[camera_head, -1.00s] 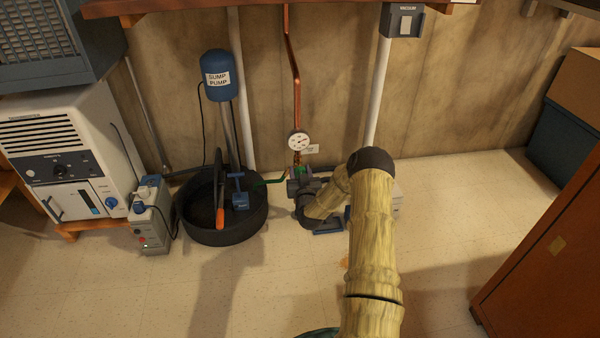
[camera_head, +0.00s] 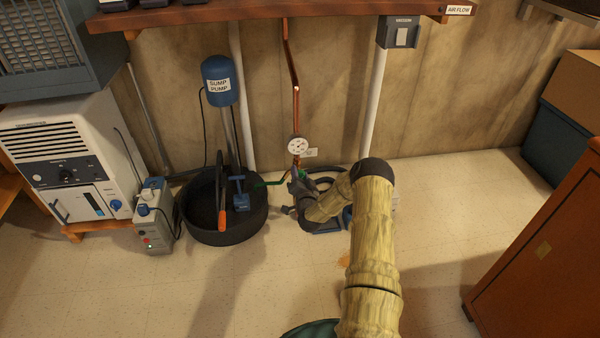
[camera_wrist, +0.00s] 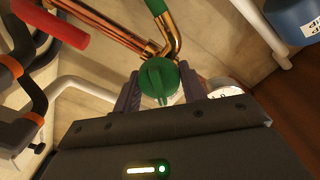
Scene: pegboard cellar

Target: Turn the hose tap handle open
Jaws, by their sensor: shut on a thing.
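The hose tap has a green handle (camera_wrist: 160,80), seen in the wrist view at the end of a copper pipe. My gripper (camera_wrist: 159,92) has one dark finger on each side of this handle and is shut on it. In the head view my gripper (camera_head: 298,186) is at the foot of the copper pipe (camera_head: 296,105), below the round white gauge (camera_head: 298,146). My gripper and wrist hide most of the tap there. A short green piece (camera_head: 270,184) shows just left of the gripper.
A black tub (camera_head: 227,232) with the blue sump pump (camera_head: 218,82) stands close on the left. A grey box (camera_head: 155,222) and a white dehumidifier (camera_head: 65,170) are further left. A wooden shelf (camera_head: 260,14) overhangs above. The floor on the right is clear up to a brown cabinet (camera_head: 548,245).

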